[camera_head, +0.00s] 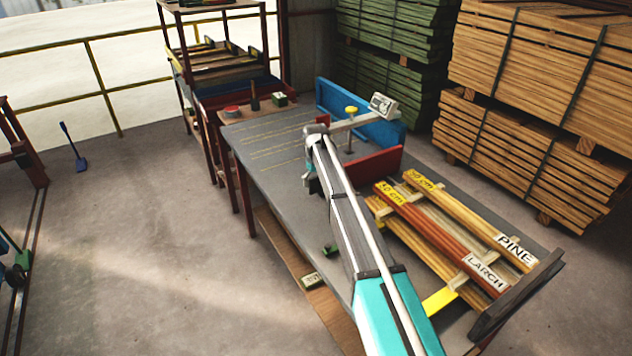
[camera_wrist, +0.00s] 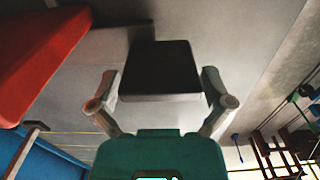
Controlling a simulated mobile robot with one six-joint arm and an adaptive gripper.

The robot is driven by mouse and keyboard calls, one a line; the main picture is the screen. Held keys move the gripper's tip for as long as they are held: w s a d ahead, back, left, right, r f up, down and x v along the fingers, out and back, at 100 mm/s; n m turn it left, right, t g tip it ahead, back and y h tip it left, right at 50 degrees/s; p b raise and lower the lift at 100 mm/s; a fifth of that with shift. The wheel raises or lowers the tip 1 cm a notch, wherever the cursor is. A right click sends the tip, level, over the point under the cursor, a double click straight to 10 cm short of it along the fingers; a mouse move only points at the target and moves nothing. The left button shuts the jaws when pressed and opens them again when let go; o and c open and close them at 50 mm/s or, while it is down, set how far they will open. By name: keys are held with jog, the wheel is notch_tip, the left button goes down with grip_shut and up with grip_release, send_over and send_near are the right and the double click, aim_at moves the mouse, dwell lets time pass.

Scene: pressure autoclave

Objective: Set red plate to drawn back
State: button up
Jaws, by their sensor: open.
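The red plate (camera_head: 375,168) stands upright on the grey table (camera_head: 262,140), in front of the blue wall. In the wrist view it fills the upper left corner (camera_wrist: 38,58). My gripper (camera_wrist: 160,86) is open, with its two fingers spread apart. In the head view my gripper (camera_head: 311,182) is low over the table, left of the red plate and apart from it, and partly hidden by my arm. A dark block shape (camera_wrist: 160,68) shows between the fingers in the wrist view; I cannot tell what it is or whether they touch it.
A blue wall (camera_head: 385,132) stands behind the plate, with a yellow knob (camera_head: 351,110) and a grey display box (camera_head: 382,103) near it. Labelled larch (camera_head: 440,240) and pine (camera_head: 480,225) boards lie at the right.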

jog(key=shift+s+d, duration=0.1)
jog(key=s+d, duration=0.2)
jog(key=s, duration=0.1)
jog(key=s+d, duration=0.2)
jog(key=s, duration=0.1)
jog(key=s+d+r+p, duration=0.1)
jog(key=s+d, duration=0.1)
jog(key=shift+s, duration=0.4)
notch_tip(320, 180, up, 13)
jog(key=p, duration=1.3)
jog(key=s+d+m, duration=0.3)
jog(key=s+d, duration=0.8)
jog(key=s, duration=0.5)
jog(key=shift+m, duration=0.4)
jog(key=shift+r, duration=0.1)
jog(key=s+d+m, duration=0.1)
jog(key=s+d, duration=0.2)
jog(key=s, duration=0.3)
jog(key=s+d+m, duration=0.2)
jog(key=s+d, duration=0.1)
jog(key=s, duration=0.4)
jog(key=shift+s, duration=0.2)
dwell(1.1)
